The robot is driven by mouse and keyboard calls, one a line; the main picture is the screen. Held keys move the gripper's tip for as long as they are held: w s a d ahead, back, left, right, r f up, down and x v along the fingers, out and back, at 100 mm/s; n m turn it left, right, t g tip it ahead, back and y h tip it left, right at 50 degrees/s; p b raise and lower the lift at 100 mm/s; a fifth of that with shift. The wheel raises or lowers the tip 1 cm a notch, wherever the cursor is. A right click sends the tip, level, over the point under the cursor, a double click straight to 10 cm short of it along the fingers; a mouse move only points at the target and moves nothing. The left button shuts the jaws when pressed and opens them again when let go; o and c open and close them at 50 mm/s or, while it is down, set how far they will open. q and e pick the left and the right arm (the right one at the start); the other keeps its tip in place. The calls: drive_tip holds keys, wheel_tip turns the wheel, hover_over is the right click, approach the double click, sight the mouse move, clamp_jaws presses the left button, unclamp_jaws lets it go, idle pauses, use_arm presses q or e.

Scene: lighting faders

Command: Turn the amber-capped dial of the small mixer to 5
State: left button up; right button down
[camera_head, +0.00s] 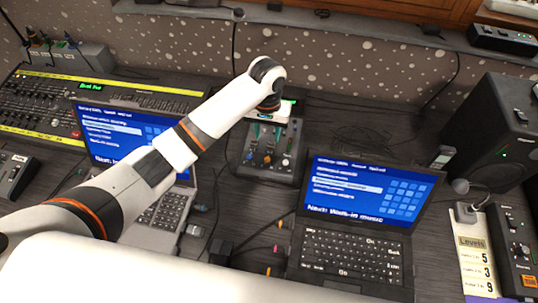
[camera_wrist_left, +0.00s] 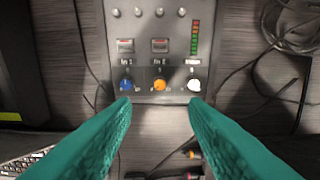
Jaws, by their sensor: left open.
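The small mixer (camera_head: 283,172) stands between the two laptops in the head view. Its panel (camera_wrist_left: 175,65) also fills the upper middle of the left wrist view. The amber-capped dial (camera_wrist_left: 160,86) is the middle one of a row, between a blue-capped dial (camera_wrist_left: 126,86) and a white-capped dial (camera_wrist_left: 194,85). The exact dial setting is too small to read. My left gripper (camera_wrist_left: 159,106) is open, with its teal fingers spread on either side of the amber dial's line, and nothing is between them. In the head view my left gripper (camera_head: 266,133) is over the mixer. My right gripper is not in view.
A left laptop (camera_head: 165,205) and a right laptop (camera_head: 352,252) flank the mixer. A large console (camera_head: 40,105) is at the left and a black speaker (camera_head: 492,135) at the right. A card headed Levels (camera_head: 470,242) lies at right. Cables (camera_wrist_left: 270,60) run beside the mixer.

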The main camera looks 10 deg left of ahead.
sight(268, 159)
use_arm(q)
wheel_tip(268, 159, down, 12)
drive_tip(key=shift+s+r+p, duration=0.1)
drive_tip(key=shift+p, duration=0.5)
drive_tip(key=shift+c, duration=0.5)
clamp_jaws()
